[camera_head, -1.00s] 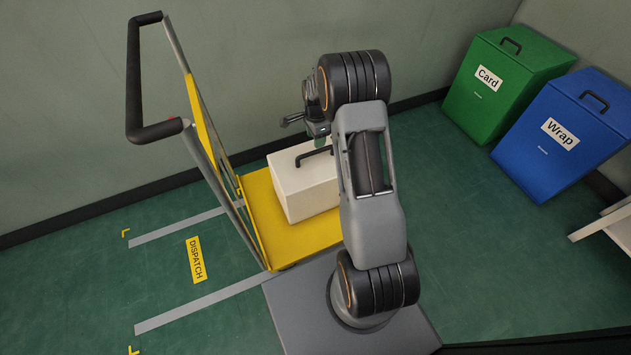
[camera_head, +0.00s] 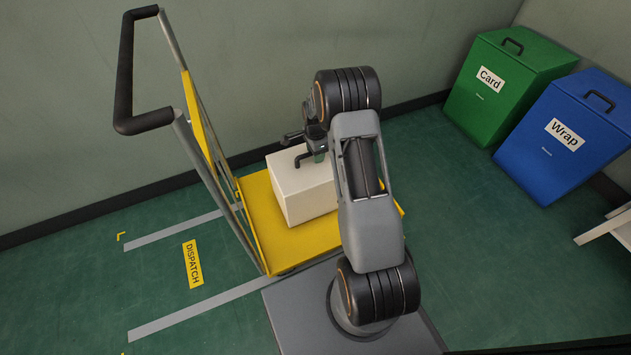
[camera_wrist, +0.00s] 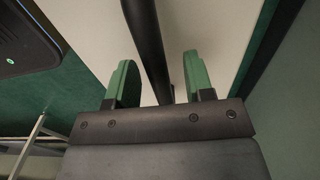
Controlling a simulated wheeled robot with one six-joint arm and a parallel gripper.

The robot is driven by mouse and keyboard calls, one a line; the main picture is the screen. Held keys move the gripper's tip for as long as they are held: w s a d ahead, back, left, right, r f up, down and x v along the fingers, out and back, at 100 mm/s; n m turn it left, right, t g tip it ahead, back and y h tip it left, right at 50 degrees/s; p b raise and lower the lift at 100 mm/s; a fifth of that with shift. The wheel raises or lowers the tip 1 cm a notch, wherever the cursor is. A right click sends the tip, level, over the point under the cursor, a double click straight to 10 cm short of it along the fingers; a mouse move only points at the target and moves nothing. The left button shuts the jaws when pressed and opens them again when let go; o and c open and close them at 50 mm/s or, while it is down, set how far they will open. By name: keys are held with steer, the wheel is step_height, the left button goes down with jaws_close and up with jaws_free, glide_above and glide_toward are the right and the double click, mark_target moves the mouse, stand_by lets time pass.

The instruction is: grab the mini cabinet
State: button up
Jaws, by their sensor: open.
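The mini cabinet (camera_head: 300,193) is a white box with a black bar handle on top, standing on the yellow bed of a trolley. My gripper (camera_head: 310,157) is right at its top, and my arm hides part of its right side. In the wrist view, the black handle (camera_wrist: 148,40) runs between the two green fingers of my open gripper (camera_wrist: 160,75). The white cabinet top (camera_wrist: 216,35) lies behind the fingers.
The yellow trolley bed (camera_head: 262,215) has a tall frame with a black push handle (camera_head: 124,75) at left. A yellow DISPATCH label (camera_head: 192,264) marks the floor. A green Card bin (camera_head: 510,85) and a blue Wrap bin (camera_head: 565,140) stand at right. The back wall is close behind.

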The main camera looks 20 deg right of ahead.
jaws_close()
stand_by(0.3)
stand_by(1.0)
steer(key=shift+w+r, duration=0.2)
steer(key=shift+r, duration=0.1)
